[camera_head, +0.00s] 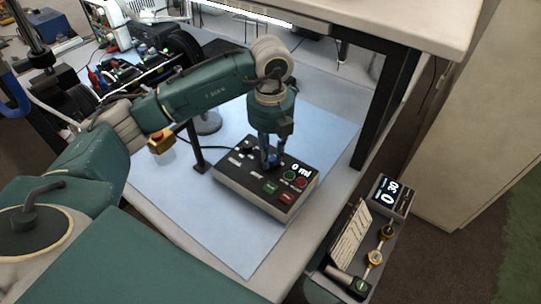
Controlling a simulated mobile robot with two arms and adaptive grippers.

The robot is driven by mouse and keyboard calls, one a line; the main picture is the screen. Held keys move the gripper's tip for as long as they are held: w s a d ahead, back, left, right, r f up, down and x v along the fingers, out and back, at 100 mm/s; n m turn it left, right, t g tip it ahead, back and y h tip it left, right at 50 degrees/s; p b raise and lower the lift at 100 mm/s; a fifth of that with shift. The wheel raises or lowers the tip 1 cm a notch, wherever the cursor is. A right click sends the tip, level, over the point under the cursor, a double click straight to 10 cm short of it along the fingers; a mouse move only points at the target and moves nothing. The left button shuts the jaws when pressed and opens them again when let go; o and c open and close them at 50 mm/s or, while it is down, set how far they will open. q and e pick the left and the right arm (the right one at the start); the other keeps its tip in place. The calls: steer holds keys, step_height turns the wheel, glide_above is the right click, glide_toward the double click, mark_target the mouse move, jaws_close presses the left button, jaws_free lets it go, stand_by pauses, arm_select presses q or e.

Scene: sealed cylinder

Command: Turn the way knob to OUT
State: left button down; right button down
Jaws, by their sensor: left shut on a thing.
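A dark control box (231,180) with knobs, red and green buttons and a lit display (300,169) reading "0 ml" sits on the blue mat. My left gripper (269,162) points straight down onto the top of the box, near its middle, and is shut on a knob there. The gripper's fingers hide that knob and its markings, so its setting cannot be read. Another dark knob (248,143) shows at the box's back left corner. The box's small labels are too small to read. My right gripper is not in view.
The blue mat (240,245) is clear in front of the box. A dark post (196,150) stands left of it. A tray with a lit display (391,192), a white card (350,236) and brass parts is at the lower right. A shelf edge overhangs the back.

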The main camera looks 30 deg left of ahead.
mark_target(271, 157)
arm_select(q)
steer(key=shift+w+r+n, duration=0.2)
steer(key=shift+n, duration=0.2)
steer(key=c, duration=1.7)
jaws_free()
steer(key=shift+o, duration=0.8)
steer(key=shift+s+f, duration=0.1)
step_height(271, 157, up, 12)
